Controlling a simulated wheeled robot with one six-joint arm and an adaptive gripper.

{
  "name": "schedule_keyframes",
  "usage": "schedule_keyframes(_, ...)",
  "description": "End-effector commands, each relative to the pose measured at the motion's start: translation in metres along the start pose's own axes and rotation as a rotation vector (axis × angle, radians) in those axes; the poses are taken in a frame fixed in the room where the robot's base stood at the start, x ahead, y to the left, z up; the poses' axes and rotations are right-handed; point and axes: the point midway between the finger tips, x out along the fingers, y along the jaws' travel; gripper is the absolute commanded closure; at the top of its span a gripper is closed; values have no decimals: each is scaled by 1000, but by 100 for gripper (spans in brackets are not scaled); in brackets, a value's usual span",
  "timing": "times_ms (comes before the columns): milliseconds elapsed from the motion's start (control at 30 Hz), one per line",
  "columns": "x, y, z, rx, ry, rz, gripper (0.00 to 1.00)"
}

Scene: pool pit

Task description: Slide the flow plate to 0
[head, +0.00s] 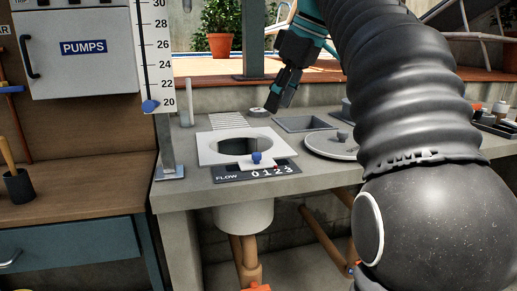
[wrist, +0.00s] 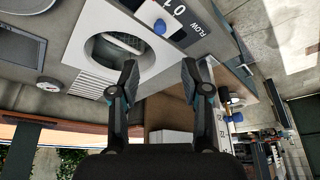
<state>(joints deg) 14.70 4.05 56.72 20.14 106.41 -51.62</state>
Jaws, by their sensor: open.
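The flow plate (head: 245,164) is a small white slide with a blue knob (head: 256,157) on top. It lies at the front edge of the round opening in a white square frame (head: 208,150). The dark FLOW scale (head: 228,177) with digits 0 to 3 and a small red mark runs in front of it. I cannot tell the plate's exact setting. The knob also shows at the top of the wrist view (wrist: 160,27). My gripper (head: 275,102) is open and empty above the back of the counter, apart from the knob; its spread fingers show in the wrist view (wrist: 159,78).
A round lid (head: 330,148) with a knob and a square recess (head: 305,124) lie to the right on the counter. A post with a temperature scale (head: 155,60) stands at the left, with a PUMPS box (head: 83,75) behind. The space above the plate looks clear.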

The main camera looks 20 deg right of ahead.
Motion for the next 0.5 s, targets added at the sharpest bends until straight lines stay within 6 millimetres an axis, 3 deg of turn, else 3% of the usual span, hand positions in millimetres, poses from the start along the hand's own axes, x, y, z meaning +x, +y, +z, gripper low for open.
schedule_keyframes(500, 86, -2, 0, -3, -2, -3, 53)
